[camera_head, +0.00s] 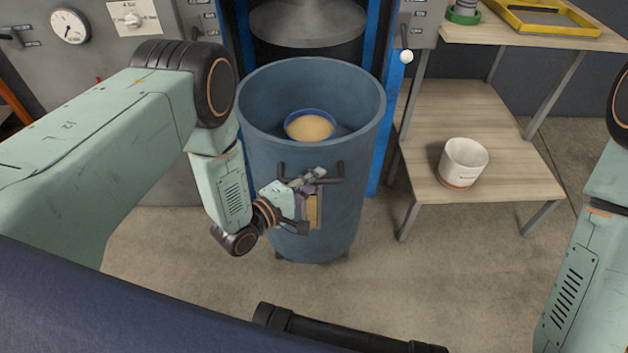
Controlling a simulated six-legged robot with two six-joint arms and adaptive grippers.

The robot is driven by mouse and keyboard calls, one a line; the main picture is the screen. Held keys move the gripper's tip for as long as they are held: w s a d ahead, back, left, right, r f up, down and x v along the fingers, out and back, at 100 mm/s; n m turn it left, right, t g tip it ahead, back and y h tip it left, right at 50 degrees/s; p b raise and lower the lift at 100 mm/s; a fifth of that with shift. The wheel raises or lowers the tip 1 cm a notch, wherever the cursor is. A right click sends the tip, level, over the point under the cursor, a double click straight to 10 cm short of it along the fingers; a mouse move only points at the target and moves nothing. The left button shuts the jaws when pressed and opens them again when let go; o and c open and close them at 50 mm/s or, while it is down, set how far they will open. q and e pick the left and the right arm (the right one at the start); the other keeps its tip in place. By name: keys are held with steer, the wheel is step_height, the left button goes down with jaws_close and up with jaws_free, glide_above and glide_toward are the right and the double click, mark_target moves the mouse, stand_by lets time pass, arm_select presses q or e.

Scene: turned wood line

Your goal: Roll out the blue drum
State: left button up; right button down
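The blue drum (350,205) stands upright on short feet, open at the top, in front of a blue-framed machine. Inside it sits a small blue-rimmed bowl or pail with tan contents (310,126). A dark handle (340,172) is on the drum's front wall. My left gripper (312,200) is at the front of the drum, with its upper finger overlapping the handle bar. Whether the fingers close around the bar is too small to tell. A yellowish label behind the gripper is partly hidden. My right arm shows at the right edge; its gripper is out of view.
A wooden two-level bench (480,125) stands close to the drum's right, with a white pot (463,163) on the lower shelf and a yellow tray (555,20) above. A round press plate (307,22) hangs above the drum. The concrete floor (440,270) at front right is clear.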

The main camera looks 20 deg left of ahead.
arm_select(q)
steer(key=o, duration=0.4)
steer(key=shift+o, duration=0.2)
steer(key=shift+s+a, duration=0.1)
steer(key=v, duration=1.1)
steer(key=shift+s, duration=0.4)
steer(key=shift+a, duration=0.15)
